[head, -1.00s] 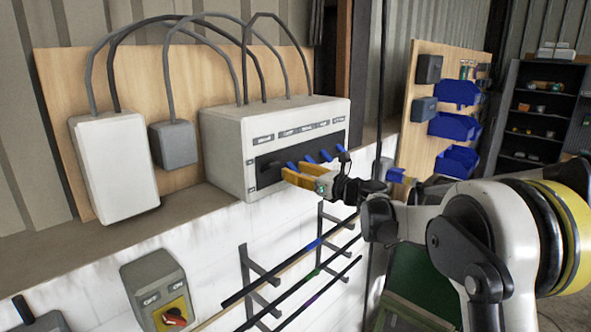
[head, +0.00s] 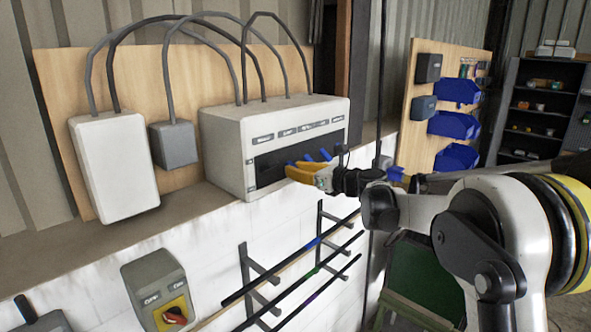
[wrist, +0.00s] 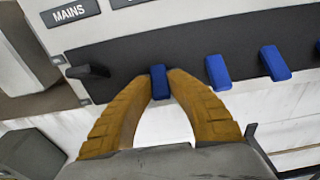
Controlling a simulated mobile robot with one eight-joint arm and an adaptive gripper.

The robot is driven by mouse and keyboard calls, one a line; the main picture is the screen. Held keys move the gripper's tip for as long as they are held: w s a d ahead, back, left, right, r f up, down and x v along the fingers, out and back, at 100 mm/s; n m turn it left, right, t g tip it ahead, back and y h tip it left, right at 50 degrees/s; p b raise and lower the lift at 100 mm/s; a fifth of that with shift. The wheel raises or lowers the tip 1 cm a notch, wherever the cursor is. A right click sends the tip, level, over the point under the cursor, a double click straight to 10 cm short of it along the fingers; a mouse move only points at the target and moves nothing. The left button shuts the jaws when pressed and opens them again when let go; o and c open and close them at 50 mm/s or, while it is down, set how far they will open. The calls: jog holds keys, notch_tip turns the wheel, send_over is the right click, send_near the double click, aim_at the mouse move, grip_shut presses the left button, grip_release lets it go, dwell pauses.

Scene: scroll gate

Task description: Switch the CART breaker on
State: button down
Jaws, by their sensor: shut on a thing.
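The breaker box (head: 225,150) is a white cabinet with a dark strip (head: 270,166) across its front and a row of labels above it. Blue levers (head: 325,154) stick out of the strip. My gripper (head: 292,172) is at the strip, and its yellow fingers are shut on one blue lever (wrist: 160,82), with one finger on each side in the wrist view (wrist: 161,80). This lever is the first blue one right of the black lever (wrist: 88,72) near the MAINS label (wrist: 69,12). Its own label cannot be read, so I cannot tell whether it is CART.
More blue levers (wrist: 217,72) stand close to the right of my fingers. A grey ON/OFF switch box (head: 158,290) with a red knob hangs below. Rods lie on a wall rack (head: 262,270) under the breaker box. Blue bins (head: 455,125) hang at the right.

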aim_at(290, 164)
jog(key=shift+s+r+g+h+p, duration=0.1)
jog(key=shift+r+g+h+p, duration=0.75)
jog(key=shift+g+h+p, duration=0.3)
jog(key=r+g+h+p, duration=0.1)
jog(key=g+h+p, duration=0.1)
jog(key=p, duration=0.1)
jog(key=shift+r+g+h, duration=0.15)
jog(key=shift+g+h, duration=0.1)
jog(key=g+h+p, duration=0.2)
jog(key=p, duration=0.1)
jog(key=shift+w+a+r, duration=0.1)
jog(key=shift+w+r, duration=0.1)
jog(key=shift+r, duration=0.2)
jog(key=shift+w+a+r+g+h+p, duration=0.15)
jog(key=shift+g+h+p, duration=0.8)
jog(key=shift+p, duration=0.55)
jog(key=shift+g+h, duration=0.25)
jog(key=c, duration=1.3)
grip_release()
jog(key=shift+a, duration=0.1)
jog(key=shift+o, duration=0.2)
jog(key=shift+r, duration=0.1)
